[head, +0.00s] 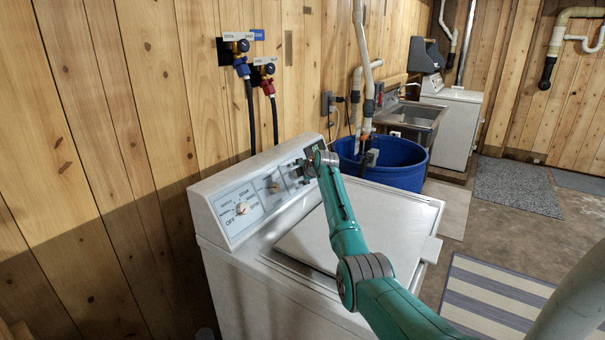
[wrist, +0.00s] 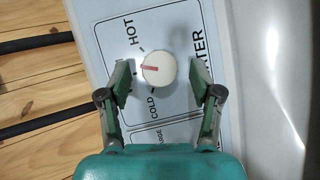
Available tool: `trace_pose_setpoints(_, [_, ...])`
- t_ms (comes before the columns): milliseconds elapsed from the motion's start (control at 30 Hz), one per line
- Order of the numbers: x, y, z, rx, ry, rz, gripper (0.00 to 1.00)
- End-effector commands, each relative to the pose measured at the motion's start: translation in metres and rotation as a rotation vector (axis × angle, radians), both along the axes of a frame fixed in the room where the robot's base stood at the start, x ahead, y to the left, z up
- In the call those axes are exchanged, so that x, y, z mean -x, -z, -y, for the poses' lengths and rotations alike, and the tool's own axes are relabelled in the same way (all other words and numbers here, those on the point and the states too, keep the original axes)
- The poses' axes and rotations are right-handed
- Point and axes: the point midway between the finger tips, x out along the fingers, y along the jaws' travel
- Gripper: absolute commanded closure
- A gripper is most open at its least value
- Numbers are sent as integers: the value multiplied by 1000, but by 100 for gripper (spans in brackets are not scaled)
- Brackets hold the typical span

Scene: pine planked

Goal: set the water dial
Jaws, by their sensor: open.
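The water dial (wrist: 158,69) is a round white knob with a red mark, on the washer's light control panel (wrist: 105,12). In the wrist view HOT is printed above left of it and COLD below it. The red mark points left, between the two words. My gripper (wrist: 161,75) is open, with one finger on each side of the dial and gaps between. In the head view my gripper (head: 305,170) is at the right part of the panel and hides the dial there. The right finger partly covers the WATER label.
Two other white knobs, one by OFF (head: 241,208) and one mid-panel (head: 273,187), sit left of my gripper. The white washer lid (head: 385,205) is below my arm. A blue tub (head: 405,172) stands beyond the washer. Valves and hoses (head: 268,85) are on the wooden wall.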

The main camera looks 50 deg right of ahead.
Motion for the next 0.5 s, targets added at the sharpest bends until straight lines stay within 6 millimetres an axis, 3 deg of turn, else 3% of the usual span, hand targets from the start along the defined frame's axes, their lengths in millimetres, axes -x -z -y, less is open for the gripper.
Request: trace_pose_setpoints(500, [41, -28, -21, -2, -8, 6, 36])
